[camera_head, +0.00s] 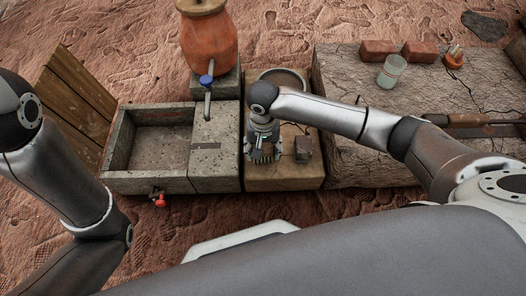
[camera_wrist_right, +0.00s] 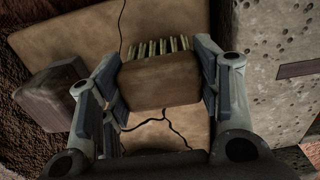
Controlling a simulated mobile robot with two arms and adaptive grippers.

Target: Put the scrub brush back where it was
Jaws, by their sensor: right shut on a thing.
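The scrub brush (camera_wrist_right: 160,80) is a brown wooden block with a row of pale bristles along its far edge in the right wrist view. My right gripper (camera_wrist_right: 158,88) is shut on it, with one finger against each side. In the head view my right gripper (camera_head: 263,152) points down over a tan slab (camera_head: 285,180), and the brush is largely hidden there. I cannot tell whether the brush touches the slab. My left arm shows at the left of the head view, but its gripper is out of frame.
A brown block (camera_head: 303,147) stands on the slab right of my right gripper. A stone basin (camera_head: 118,150) with a red tap (camera_head: 160,201) lies left. An orange clay jar (camera_head: 209,40) and a round bowl (camera_head: 281,76) are behind. A glass (camera_head: 391,72) stands farther right.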

